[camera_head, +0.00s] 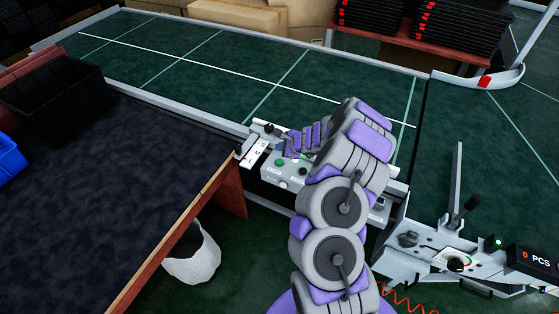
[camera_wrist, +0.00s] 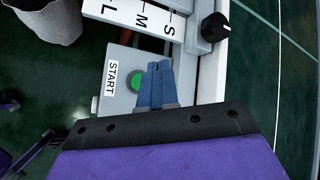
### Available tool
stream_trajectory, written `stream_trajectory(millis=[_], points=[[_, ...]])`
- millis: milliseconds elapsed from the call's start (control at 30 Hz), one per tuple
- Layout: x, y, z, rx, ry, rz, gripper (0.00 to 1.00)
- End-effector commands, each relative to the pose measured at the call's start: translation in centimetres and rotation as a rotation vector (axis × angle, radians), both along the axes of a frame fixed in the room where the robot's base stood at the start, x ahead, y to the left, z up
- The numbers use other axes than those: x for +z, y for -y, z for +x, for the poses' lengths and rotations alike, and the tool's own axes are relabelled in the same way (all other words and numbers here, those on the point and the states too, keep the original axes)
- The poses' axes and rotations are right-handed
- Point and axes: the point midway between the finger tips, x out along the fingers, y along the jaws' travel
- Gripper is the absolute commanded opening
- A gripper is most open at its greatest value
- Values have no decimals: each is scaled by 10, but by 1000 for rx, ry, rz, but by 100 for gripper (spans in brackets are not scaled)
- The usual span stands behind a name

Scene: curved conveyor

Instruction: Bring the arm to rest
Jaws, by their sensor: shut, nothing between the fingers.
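My gripper (camera_wrist: 156,84) shows in the wrist view with its two blue fingers side by side, shut and empty. The fingertips are over the control panel (camera_wrist: 115,95), beside the green START button (camera_wrist: 133,80) and partly covering it. Whether they touch the button I cannot tell. In the head view my purple and grey arm reaches up from the bottom middle and bends left. Its end is above the grey control panel (camera_head: 291,184) at the conveyor's near edge. The fingers are small there.
The green conveyor (camera_head: 215,60) runs behind the panel. A dark table (camera_head: 90,190) with a black crate (camera_head: 60,97) and blue bin (camera_head: 8,158) is at left. A white bin (camera_head: 196,260) stands below. A levered machine (camera_head: 455,262) is at right. A black knob (camera_wrist: 216,27) is near my fingers.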

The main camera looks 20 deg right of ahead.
Motion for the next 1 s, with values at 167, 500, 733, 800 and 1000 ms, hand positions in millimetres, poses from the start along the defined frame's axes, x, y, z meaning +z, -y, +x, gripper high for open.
stream_trajectory(millis=[167, 500, 733, 800, 1000], points=[[0, 0, 0, 0, 0, 0, 0], [0, 0, 0, 0, 0, 0, 0], [15, -16, 4, 48, 20, -1, 0], [34, -38, 7, 115, 45, -3, 0], [121, -134, -2, 425, 156, -32, 0]])
